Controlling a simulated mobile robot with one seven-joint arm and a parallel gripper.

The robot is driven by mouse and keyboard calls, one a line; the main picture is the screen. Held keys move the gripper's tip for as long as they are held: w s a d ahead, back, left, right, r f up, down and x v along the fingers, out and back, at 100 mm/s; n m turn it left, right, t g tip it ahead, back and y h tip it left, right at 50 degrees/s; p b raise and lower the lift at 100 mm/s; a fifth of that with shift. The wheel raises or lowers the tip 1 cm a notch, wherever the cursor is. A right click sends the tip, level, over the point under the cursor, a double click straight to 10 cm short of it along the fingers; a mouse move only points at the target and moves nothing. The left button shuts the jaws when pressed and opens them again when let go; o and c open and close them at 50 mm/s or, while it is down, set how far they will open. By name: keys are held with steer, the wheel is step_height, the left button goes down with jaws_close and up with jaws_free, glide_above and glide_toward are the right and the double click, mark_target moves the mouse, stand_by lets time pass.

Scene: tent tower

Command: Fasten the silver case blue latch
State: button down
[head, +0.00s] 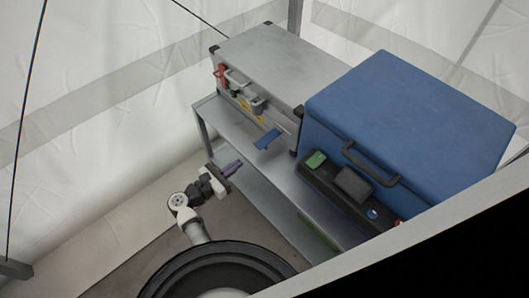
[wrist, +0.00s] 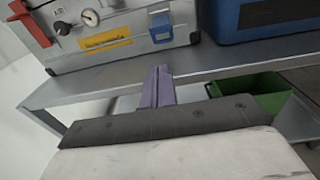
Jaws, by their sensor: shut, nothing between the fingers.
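The silver case (head: 265,55) stands on a grey metal shelf, with its front also in the wrist view (wrist: 115,55). Its blue latch (head: 267,139) sticks out from the right end of the case's front like an open flap, apart from the case face at its outer edge. In the wrist view the blue latch (wrist: 161,28) is ahead of and above my fingers. A red latch (head: 219,71) is at the left end of the front. My gripper (head: 232,167) has purple fingers, shut and empty, in front of and below the blue latch, not touching it. The fingers also show in the wrist view (wrist: 160,85).
A large blue case (head: 405,115) with a dark front panel and handle stands on the right. The shelf edge (wrist: 90,90) lies between my fingers and the silver case. A green bin (wrist: 265,95) sits below. Tent walls close in the left and back.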

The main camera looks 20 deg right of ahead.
steer(key=shift+s+d+f, duration=0.3)
steer(key=shift+f, duration=0.1)
steer(key=x, duration=1)
steer(key=shift+r+g+p, duration=0.15)
steer(key=shift+g+p, duration=0.15)
steer(key=shift+s+a+r+y, duration=0.1)
steer(key=shift+a+r+y, duration=0.05)
steer(key=shift+y, duration=0.15)
steer(key=shift+p, duration=0.3)
